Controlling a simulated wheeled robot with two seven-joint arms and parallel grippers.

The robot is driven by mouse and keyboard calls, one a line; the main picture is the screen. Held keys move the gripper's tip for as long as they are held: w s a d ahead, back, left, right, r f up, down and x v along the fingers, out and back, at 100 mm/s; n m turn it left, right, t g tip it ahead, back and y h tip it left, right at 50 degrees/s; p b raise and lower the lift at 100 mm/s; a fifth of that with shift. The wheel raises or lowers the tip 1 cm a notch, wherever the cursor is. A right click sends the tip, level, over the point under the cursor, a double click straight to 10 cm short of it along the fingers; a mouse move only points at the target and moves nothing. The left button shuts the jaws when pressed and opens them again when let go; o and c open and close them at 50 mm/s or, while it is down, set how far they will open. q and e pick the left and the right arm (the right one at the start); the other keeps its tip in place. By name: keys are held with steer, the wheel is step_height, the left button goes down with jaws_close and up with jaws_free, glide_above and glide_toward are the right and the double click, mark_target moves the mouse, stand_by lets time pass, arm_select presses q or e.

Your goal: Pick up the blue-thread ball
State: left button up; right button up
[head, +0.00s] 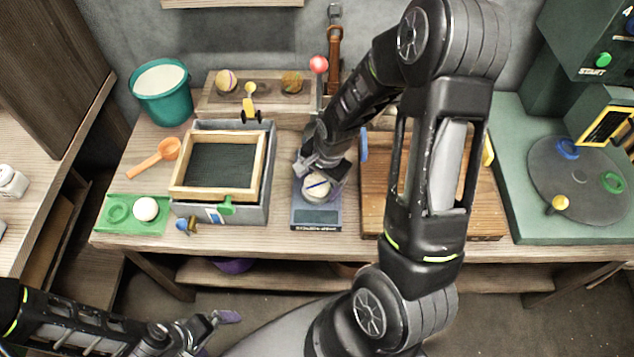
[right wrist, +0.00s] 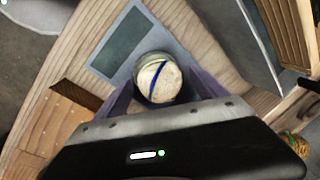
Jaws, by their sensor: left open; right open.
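The blue-thread ball (head: 316,188) is cream with a dark blue line across it. It rests on the flat grey scale (head: 316,219) at the middle of the bench. My right gripper (head: 319,176) is open over the ball. In the right wrist view the ball (right wrist: 152,82) sits between the two spread fingers of the gripper (right wrist: 160,92); I cannot tell whether they touch it. My left gripper (head: 218,333) is open and empty, low at the left in front of the bench.
A wooden-framed sieve (head: 219,166) on a grey tray stands left of the scale, and a wooden board (head: 376,205) right of it. A green holder (head: 122,228) carries a plain white ball (head: 146,208). Two other balls sit on the rear wooden rack (head: 260,97).

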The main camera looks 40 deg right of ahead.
stand_by(0.5)
steer(key=c, duration=1.5)
